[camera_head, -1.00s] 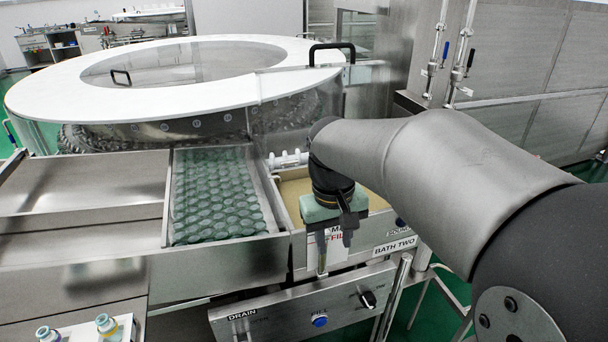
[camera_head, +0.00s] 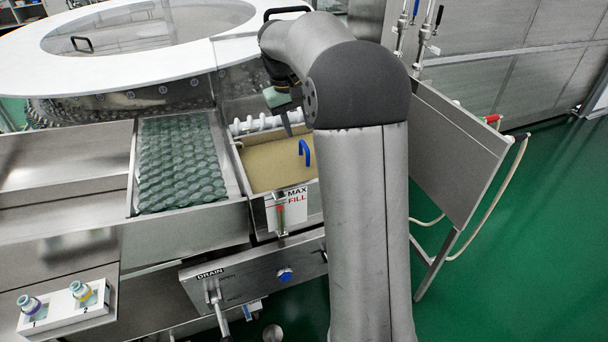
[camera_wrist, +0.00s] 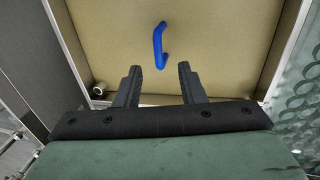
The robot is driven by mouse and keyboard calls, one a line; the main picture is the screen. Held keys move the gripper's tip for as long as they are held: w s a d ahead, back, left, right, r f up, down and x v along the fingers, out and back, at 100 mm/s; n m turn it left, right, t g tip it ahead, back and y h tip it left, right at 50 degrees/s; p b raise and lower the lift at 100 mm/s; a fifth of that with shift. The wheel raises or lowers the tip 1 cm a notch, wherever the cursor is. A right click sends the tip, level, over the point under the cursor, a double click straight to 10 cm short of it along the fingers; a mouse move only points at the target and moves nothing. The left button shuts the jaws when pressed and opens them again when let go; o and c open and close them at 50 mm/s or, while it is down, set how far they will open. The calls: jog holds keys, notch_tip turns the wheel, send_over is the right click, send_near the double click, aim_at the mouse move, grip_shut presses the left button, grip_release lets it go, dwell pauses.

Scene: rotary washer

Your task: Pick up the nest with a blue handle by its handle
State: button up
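The blue handle (camera_head: 306,152) is a hooked bar standing up from the tan bath surface, next to the MAX FILL label. In the wrist view the blue handle (camera_wrist: 158,46) shows beyond the fingertips, roughly centred between them and apart from them. The nest's body cannot be made out below the handle. My gripper (camera_wrist: 160,72) is open and empty, with its two dark fingers spread. In the head view my gripper (camera_head: 286,122) hangs over the back part of the bath, behind and left of the handle, partly hidden by my arm.
The bath's metal wall (camera_head: 252,211) surrounds the tan area. White rollers (camera_head: 262,122) line its back. The white-topped rotary machine (camera_head: 215,50) stands behind, with a black handle (camera_head: 287,11) near my arm.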

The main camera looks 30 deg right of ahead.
aim_at(303, 143)
jog(key=f, duration=0.3)
jog(key=shift+d+f, duration=0.25)
jog(key=shift+d, duration=0.1)
jog(key=shift+s+d+f+p, duration=0.1)
jog(key=shift+d+f+p, duration=0.15)
jog(key=shift+f, duration=0.65)
jog(key=shift+s+d+f+p, duration=0.15)
jog(key=shift+f+p, duration=0.25)
jog(key=shift+f, duration=0.45)
jog(key=shift+s+d+f+p, duration=0.1)
jog(key=shift+d+f+p, duration=0.15)
jog(key=shift+f, duration=0.65)
jog(key=shift+c, duration=0.4)
jog(key=shift+w, duration=0.1)
grip_shut()
